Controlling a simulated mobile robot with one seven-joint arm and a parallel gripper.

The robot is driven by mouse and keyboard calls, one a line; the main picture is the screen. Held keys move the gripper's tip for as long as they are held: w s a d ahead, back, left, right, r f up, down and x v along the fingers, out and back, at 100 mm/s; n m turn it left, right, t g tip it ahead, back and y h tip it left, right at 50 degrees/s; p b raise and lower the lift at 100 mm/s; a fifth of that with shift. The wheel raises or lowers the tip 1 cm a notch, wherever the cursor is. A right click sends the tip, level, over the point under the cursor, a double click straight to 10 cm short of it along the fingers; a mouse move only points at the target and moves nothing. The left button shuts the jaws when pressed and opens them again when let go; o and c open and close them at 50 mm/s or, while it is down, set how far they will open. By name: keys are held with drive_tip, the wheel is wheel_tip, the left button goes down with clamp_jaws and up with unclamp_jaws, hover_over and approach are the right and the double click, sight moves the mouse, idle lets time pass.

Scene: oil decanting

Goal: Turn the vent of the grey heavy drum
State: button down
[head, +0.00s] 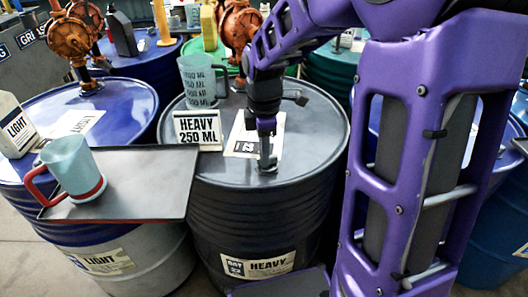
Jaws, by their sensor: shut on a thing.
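The grey heavy drum (318,135) stands in the middle of the head view, with a "HEAVY" label on its front. Its vent (267,166) is a small grey fitting on the drum's top, near the front. My gripper (267,150) points down from above and is shut on the vent. The fingertips and the vent's upper part overlap, so the exact hold is hard to see.
A "HEAVY 250 ML" card (198,130) and a clear measuring jug (203,82) stand on the drum left of my gripper. A dark tray (150,208) holds a red-handled jug (72,168). A blue drum (125,105) stands left; orange pumps (68,38) rise behind.

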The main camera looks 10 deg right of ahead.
drive_tip(key=shift+m, duration=0.3)
drive_tip(key=m+p, duration=0.1)
drive_tip(key=m, duration=0.2)
drive_tip(key=shift+w+r+m+p, duration=0.1)
drive_tip(key=shift+w+m+p, duration=0.05)
drive_tip(key=shift+m+p, duration=0.2)
drive_tip(key=m+p, duration=0.1)
drive_tip(key=m, duration=0.3)
drive_tip(key=shift+w+d+m, duration=0.1)
drive_tip(key=shift+w+m, duration=0.05)
drive_tip(key=shift+m, duration=0.2)
drive_tip(key=m, duration=0.4)
drive_tip(key=shift+d+p, duration=0.15)
drive_tip(key=shift+p, duration=0.15)
drive_tip(key=shift+w+d+m+p, duration=0.15)
drive_tip(key=shift+m+p, duration=0.2)
drive_tip(key=shift+m, duration=2.05)
drive_tip(key=c, duration=0.8)
unclamp_jaws()
